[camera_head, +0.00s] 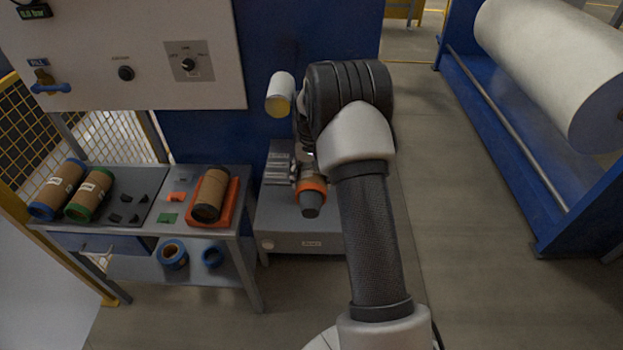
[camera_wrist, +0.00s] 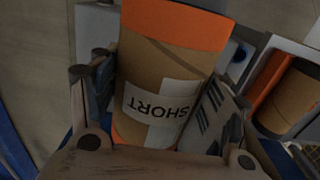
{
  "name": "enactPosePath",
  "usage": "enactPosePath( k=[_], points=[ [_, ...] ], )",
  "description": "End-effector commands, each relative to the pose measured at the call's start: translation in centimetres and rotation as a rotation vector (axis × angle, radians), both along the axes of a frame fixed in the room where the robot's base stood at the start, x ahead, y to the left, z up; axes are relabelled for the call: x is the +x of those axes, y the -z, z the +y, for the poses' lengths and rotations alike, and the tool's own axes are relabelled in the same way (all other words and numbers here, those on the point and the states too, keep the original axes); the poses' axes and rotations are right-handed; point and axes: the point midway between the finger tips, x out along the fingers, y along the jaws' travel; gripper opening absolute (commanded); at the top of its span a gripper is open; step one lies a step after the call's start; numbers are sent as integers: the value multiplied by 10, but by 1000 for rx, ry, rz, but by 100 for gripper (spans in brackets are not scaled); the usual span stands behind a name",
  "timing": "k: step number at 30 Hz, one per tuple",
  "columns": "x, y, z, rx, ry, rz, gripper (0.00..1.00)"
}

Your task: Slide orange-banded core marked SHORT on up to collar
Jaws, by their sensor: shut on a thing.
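The brown cardboard core with orange end bands fills the middle of the wrist view (camera_wrist: 165,70), with its white SHORT label (camera_wrist: 165,108) facing the camera. In the head view its orange band (camera_head: 313,187) shows below my arm. My gripper (camera_wrist: 155,105) is shut on the core, one finger on each side. A dark grey tapered shaft end (camera_head: 312,205) shows at the core's near end, in line with it. I cannot tell how far the core is around the shaft. The collar is hidden behind my arm and the core.
A grey cabinet (camera_head: 300,243) stands below the core. At left, a table (camera_head: 150,232) bears a blue-banded core (camera_head: 58,190), a green-banded core (camera_head: 90,194) and a core (camera_head: 211,190) in an orange tray (camera_head: 232,212).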

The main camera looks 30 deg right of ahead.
Motion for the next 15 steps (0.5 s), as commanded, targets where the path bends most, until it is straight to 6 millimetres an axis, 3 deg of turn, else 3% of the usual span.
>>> enactPosePath(
  k=[14, 15],
  points=[
    [10, -1, -7, -2, 0, -3, 36],
    [10, -1, -7, -2, 0, -3, 72]
  ],
)
